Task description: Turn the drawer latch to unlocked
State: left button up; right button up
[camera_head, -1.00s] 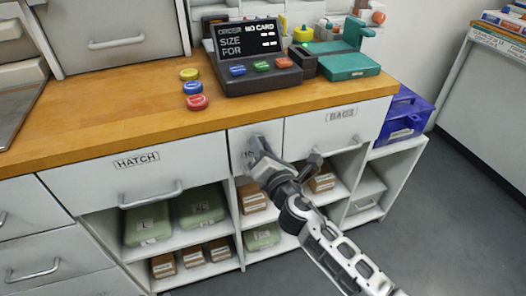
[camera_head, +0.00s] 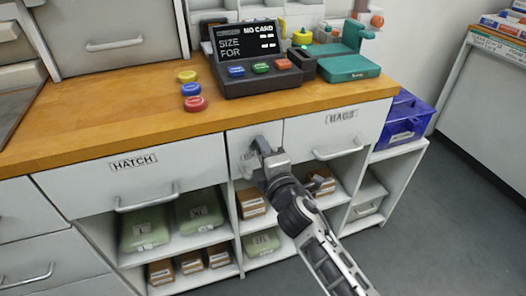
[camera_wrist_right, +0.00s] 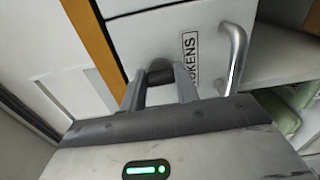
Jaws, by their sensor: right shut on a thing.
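The drawer latch (camera_wrist_right: 158,70) is a small dark knob on the white front of a narrow drawer. In the right wrist view it sits between the two grey fingers of my right gripper (camera_wrist_right: 160,85), which is shut on it. In the head view my right gripper (camera_head: 262,150) reaches this narrow drawer (camera_head: 239,138), between the HATCH and BAGS drawers, and hides the latch. The wrist view shows a label (camera_wrist_right: 190,58), partly covered, ending in "OKENS", and a metal bar handle (camera_wrist_right: 237,55). Which way the latch points is unclear. My left gripper is out of view.
The wooden counter (camera_head: 120,118) runs above the drawers, with a dark order terminal (camera_head: 250,75) and coloured discs (camera_head: 190,90) on it. The BAGS drawer handle (camera_head: 338,153) sticks out to the right of my gripper. Open shelves below hold green packs and boxes.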

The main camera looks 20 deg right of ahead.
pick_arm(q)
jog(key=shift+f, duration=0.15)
pick_arm(e)
jog(key=shift+m, duration=0.3)
jog(key=o, duration=1)
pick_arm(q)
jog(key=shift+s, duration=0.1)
pick_arm(e)
jog(key=shift+s, duration=0.1)
